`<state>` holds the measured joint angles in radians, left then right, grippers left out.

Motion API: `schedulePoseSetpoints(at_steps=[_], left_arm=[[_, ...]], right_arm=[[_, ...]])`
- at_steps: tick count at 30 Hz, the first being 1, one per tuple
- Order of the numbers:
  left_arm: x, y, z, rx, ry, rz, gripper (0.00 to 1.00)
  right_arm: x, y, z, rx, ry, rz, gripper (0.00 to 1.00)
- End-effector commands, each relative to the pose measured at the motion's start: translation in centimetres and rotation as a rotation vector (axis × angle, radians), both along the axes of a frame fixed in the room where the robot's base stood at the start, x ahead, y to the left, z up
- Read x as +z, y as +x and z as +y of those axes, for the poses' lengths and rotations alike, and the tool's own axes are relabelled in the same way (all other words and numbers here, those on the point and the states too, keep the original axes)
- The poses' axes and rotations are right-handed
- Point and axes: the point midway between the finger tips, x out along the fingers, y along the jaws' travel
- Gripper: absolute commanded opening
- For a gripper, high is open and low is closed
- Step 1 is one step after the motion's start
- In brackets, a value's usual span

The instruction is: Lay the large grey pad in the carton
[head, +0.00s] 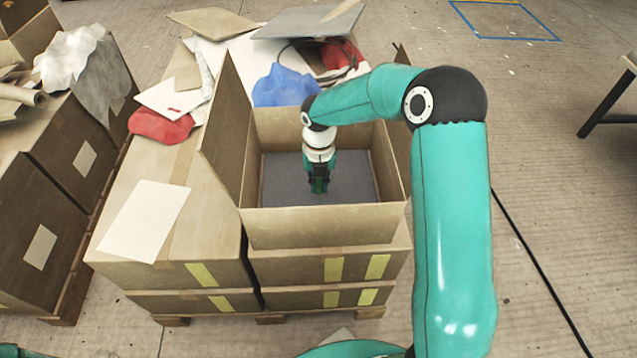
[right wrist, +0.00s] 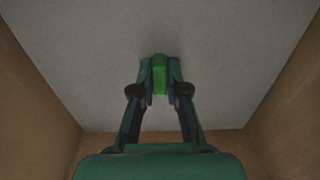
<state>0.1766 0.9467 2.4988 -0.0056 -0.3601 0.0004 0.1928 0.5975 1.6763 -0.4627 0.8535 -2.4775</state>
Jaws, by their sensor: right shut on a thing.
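The open carton (head: 322,230) stands on top of the stacked boxes in the middle of the head view, with its flaps up. The large grey pad (head: 285,180) lies flat inside it, between the carton walls; it also fills most of the right wrist view (right wrist: 80,60). My right gripper (head: 319,186) reaches straight down into the carton. Its fingers (right wrist: 160,78) are shut on a small green block at the middle of the pad, which looks like the pad's grip. Whether the pad touches the carton floor cannot be told. My left gripper is not in view.
A white sheet (head: 145,220) lies on the box to the left. Dark boxes stand at left. The floor at right is mostly clear.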

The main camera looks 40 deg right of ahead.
Motion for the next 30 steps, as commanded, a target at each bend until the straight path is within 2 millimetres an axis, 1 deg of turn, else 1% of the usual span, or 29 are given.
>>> schedulePoseSetpoints(at_steps=[5,6,10,11,19,23,26,30], left_arm=[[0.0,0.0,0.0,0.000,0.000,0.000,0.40],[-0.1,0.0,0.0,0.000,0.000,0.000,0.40],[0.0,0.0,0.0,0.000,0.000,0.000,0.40],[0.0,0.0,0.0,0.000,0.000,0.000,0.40],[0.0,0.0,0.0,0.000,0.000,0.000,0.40],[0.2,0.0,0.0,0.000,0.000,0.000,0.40],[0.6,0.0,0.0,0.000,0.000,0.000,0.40],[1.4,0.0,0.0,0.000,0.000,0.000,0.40]], right_arm=[[-0.1,0.0,0.0,0.000,0.000,0.000,0.00],[-0.2,0.0,0.0,0.001,0.000,0.000,0.15],[-0.1,0.0,0.0,0.001,0.000,0.000,0.37],[-0.1,0.0,0.0,0.001,0.000,0.000,0.39],[-0.1,0.1,0.1,0.002,0.000,0.000,0.39],[0.6,0.1,0.1,0.002,0.000,-0.001,0.39],[1.9,0.2,0.1,0.002,0.000,-0.004,0.39],[4.5,0.2,0.1,0.003,-0.001,-0.004,0.39]])
